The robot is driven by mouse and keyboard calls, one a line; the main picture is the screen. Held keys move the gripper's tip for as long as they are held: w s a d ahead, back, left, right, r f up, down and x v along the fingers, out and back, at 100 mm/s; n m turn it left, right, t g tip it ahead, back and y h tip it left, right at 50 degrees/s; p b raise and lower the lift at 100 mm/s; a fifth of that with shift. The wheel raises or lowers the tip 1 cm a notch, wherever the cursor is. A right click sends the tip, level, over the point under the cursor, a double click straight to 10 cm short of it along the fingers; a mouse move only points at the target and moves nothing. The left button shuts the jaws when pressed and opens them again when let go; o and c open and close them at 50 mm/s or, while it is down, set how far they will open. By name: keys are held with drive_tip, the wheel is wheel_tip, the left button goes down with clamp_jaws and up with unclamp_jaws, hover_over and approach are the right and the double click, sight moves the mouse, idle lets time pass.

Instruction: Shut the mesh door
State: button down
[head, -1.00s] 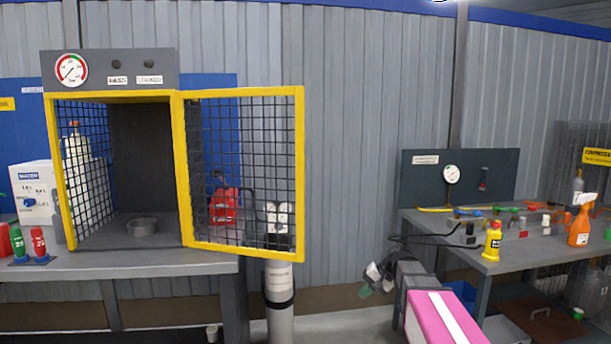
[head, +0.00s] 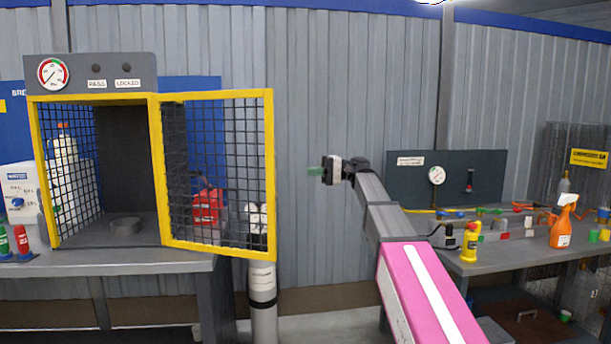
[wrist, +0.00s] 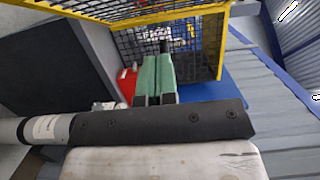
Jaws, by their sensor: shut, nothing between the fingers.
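The mesh door (head: 270,180) has a yellow frame and black wire mesh. It stands wide open, swung out to the right of the cage (head: 98,98), hinged at the opening's right edge. The cage is open at the front and holds a round grey ring or dish (head: 126,226) on its floor. My gripper (head: 315,171) is to the right of the door's free edge, apart from it in the head view, with green fingers shut and empty. In the wrist view the green fingers (wrist: 154,75) are together, with yellow frame and black mesh beyond them.
A red object (head: 207,206) shows behind the door mesh. A grey pipe (head: 263,300) stands below the door. At right, a workbench (head: 500,262) bears an orange spray bottle (head: 562,225) and a yellow bottle (head: 470,243). The wall between door and workbench is bare.

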drive_tip(key=s+a, duration=0.7)
drive_tip(key=a, duration=0.2)
drive_tip(key=shift+s, duration=0.15)
